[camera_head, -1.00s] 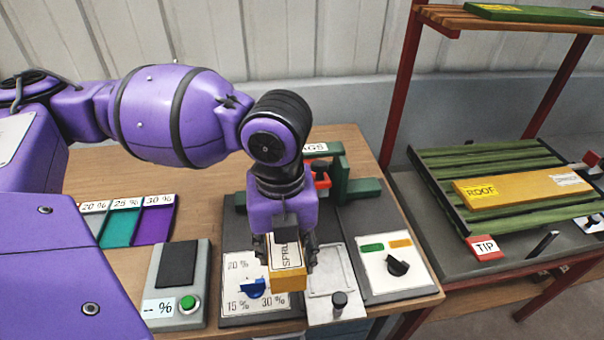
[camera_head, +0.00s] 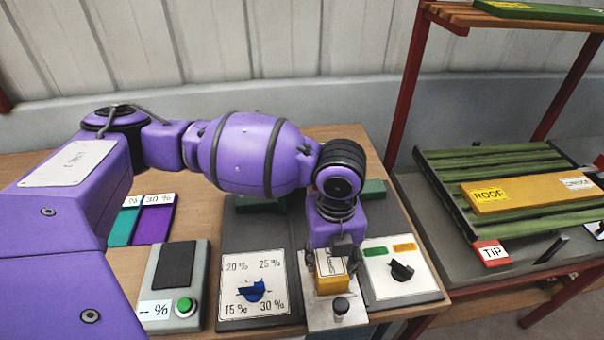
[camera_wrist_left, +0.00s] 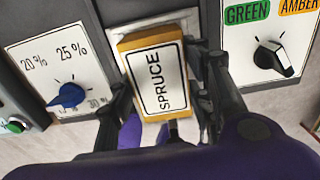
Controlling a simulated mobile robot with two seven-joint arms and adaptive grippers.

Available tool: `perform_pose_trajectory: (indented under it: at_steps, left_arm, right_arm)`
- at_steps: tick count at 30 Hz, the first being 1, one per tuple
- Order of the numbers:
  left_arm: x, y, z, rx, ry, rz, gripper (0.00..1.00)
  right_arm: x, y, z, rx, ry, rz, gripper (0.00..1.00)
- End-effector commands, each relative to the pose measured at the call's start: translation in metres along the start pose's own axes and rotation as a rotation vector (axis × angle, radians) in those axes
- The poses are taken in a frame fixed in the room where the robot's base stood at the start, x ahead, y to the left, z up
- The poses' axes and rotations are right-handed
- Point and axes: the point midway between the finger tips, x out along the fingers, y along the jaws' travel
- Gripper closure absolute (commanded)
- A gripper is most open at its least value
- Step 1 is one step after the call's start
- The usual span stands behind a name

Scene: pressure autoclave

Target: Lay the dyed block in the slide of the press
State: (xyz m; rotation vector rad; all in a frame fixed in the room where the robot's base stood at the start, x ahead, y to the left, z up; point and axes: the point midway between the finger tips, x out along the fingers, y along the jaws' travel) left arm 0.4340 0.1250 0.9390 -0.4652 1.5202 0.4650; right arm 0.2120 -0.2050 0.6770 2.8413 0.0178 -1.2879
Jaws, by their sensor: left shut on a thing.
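The wooden block (camera_head: 332,284) is yellow-brown with a white label reading SPRUCE; it also shows in the left wrist view (camera_wrist_left: 158,78). My left gripper (camera_head: 331,272) is shut on it, one finger at each side. The block is over the press's pale metal slide (camera_head: 318,315), which has a black knob (camera_head: 341,306) at its front end. I cannot tell whether the block touches the slide. In the left wrist view the slide's pale plate (camera_wrist_left: 185,25) shows behind the block. The press body is mostly hidden behind my arm. My right gripper is not in view.
Left of the slide is a percent dial panel (camera_head: 253,284) with a blue knob; right of it is a green/amber switch panel (camera_head: 400,272). A meter with a green button (camera_head: 186,306) stands further left, near color swatches (camera_head: 154,222). A slatted rack (camera_head: 500,170) holds a yellow board.

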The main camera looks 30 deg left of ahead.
Motion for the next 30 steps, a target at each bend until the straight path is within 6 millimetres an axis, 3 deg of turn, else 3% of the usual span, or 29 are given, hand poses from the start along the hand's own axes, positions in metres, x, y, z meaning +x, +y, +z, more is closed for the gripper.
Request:
perform_pose_trajectory:
  at_steps: [9, 10, 13, 24, 30]
  left_arm:
    - [0.002, -0.001, 0.000, 0.000, -0.001, -0.003, 0.90]
    - [0.001, -0.001, 0.000, 0.000, -0.001, -0.003, 0.50]
    - [0.001, -0.001, 0.000, 0.000, -0.002, -0.002, 0.37]
    - [-0.001, -0.001, 0.001, 0.001, -0.003, -0.003, 0.35]
    - [-0.030, -0.002, 0.002, 0.002, -0.007, -0.007, 0.35]
  right_arm:
    - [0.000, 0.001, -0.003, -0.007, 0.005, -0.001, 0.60]
    - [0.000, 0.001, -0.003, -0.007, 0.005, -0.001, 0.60]
    - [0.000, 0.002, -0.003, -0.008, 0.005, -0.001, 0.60]
    - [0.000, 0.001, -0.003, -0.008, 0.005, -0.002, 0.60]
    - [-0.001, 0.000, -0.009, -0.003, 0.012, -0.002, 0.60]
